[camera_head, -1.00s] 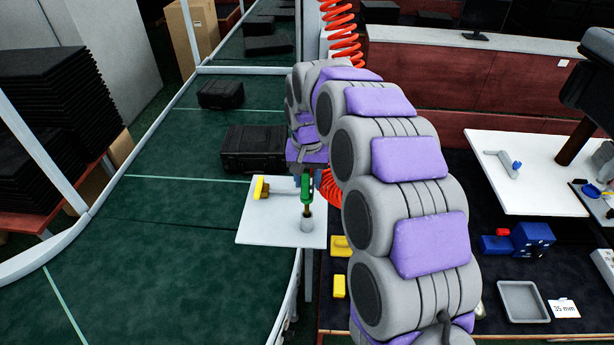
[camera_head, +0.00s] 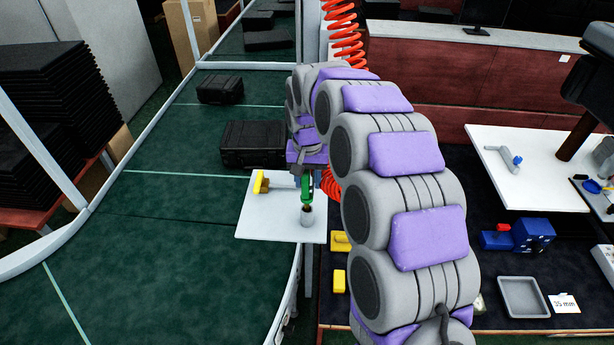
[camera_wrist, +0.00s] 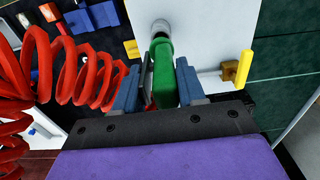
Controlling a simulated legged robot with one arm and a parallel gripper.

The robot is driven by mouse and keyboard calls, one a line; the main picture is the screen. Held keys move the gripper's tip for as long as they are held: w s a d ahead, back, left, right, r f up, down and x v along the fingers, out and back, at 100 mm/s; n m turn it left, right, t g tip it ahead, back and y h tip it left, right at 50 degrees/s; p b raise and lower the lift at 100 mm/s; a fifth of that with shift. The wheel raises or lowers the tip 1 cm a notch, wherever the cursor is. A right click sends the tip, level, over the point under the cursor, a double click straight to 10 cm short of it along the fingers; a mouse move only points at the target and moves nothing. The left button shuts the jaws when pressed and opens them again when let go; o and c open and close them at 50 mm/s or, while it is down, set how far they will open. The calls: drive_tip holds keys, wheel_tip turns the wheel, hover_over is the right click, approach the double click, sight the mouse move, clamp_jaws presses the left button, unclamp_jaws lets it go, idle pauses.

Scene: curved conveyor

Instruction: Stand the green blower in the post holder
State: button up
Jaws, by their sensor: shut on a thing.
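The green blower (camera_head: 307,188) hangs upright, nozzle down, in my gripper (camera_head: 308,179). It also shows in the wrist view (camera_wrist: 163,78), between the two blue fingers of my gripper (camera_wrist: 157,68), which are shut on it. The post holder (camera_head: 307,219) is a grey upright cup on the white board (camera_head: 265,232). It also shows in the wrist view (camera_wrist: 160,28). The blower's brownish lower end is at the holder's mouth, in line with it in the head view. How deep the tip sits inside is hidden.
A yellow-and-brown piece (camera_head: 260,183) stands at the board's left edge. A red coiled hose (camera_wrist: 75,65) hangs close beside my gripper. Black cases (camera_head: 252,145) lie on the green conveyor (camera_head: 160,230) behind. Yellow blocks (camera_head: 339,281) lie right of the board.

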sight(308, 189)
drive_tip(key=shift+f+b, duration=0.6)
drive_tip(key=shift+f, duration=1.4)
drive_tip(key=o, duration=0.9)
wheel_tip(308, 189, up, 17)
drive_tip(key=shift+b, duration=0.4)
drive_tip(key=shift+a+r, duration=0.1)
drive_tip(key=shift+s, duration=0.1)
